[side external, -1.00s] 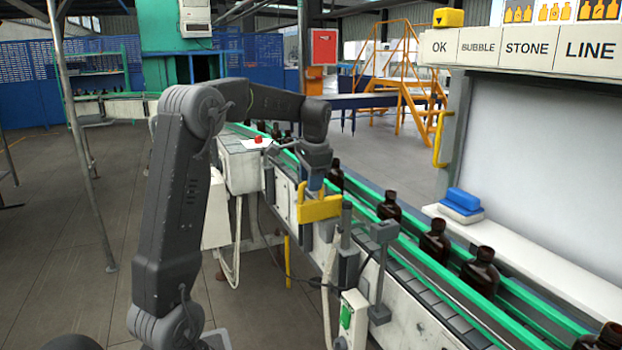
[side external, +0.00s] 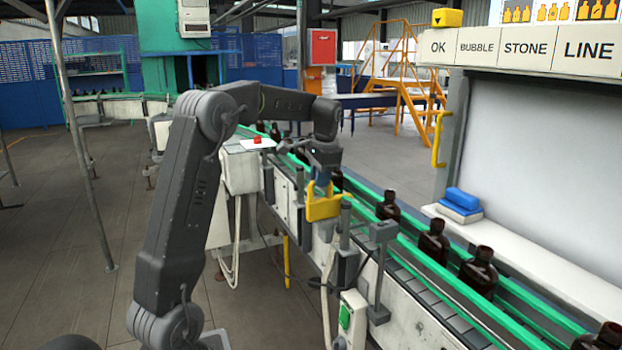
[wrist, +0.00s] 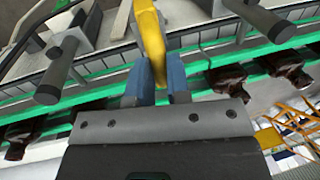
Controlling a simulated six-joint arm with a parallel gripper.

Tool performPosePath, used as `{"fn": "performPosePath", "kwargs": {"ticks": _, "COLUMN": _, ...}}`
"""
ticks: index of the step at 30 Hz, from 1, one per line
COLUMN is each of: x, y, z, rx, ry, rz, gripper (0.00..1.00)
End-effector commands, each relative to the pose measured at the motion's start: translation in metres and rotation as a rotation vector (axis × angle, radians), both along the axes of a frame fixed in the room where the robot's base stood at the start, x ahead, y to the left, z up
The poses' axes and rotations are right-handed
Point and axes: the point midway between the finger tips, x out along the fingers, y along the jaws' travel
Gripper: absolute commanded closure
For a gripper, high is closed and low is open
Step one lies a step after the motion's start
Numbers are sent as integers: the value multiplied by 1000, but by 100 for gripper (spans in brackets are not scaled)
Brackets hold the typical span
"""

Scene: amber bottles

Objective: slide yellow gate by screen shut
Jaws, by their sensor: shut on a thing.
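The yellow gate (side external: 324,209) is a small bright plate at the near side of the conveyor, beside a short grey post. My gripper (side external: 321,189) comes down on it from above, its blue fingers shut on its upper part. In the wrist view the gate (wrist: 150,35) runs up from between the two blue fingers of my gripper (wrist: 158,82). The fingers hide part of the gate, and I cannot tell how far it reaches across the belt. The pale screen (side external: 545,165) stands at the right, behind the conveyor.
Brown bottles (side external: 432,243) stand in a row on the conveyor between green rails (side external: 410,262). Grey sensor posts (side external: 381,235) rise from the near edge, close to the gate. A blue block (side external: 462,199) lies on the white ledge below the screen. A yellow handle (side external: 437,140) is on the screen's frame.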

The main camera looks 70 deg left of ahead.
Motion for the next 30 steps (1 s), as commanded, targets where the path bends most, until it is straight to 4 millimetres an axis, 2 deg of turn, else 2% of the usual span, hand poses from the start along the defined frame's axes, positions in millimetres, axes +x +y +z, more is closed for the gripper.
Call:
{"fn": "performPosePath", "kwargs": {"ticks": 1, "x": 11, "y": 1, "z": 0, "rx": 4, "ry": -3, "rz": -3, "gripper": 100}}
{"fn": "performPosePath", "kwargs": {"ticks": 6, "x": 32, "y": 1, "z": 0, "rx": 4, "ry": -2, "rz": 0, "gripper": 100}}
{"fn": "performPosePath", "kwargs": {"ticks": 18, "x": 40, "y": 0, "z": 1, "rx": 6, "ry": -11, "rz": -1, "gripper": 100}}
{"fn": "performPosePath", "kwargs": {"ticks": 19, "x": 40, "y": 0, "z": 1, "rx": 5, "ry": -11, "rz": -1, "gripper": 80}}
{"fn": "performPosePath", "kwargs": {"ticks": 26, "x": 38, "y": 0, "z": 1, "rx": 3, "ry": -5, "rz": 0, "gripper": 58}}
{"fn": "performPosePath", "kwargs": {"ticks": 30, "x": 38, "y": 0, "z": 1, "rx": 3, "ry": -3, "rz": -1, "gripper": 58}}
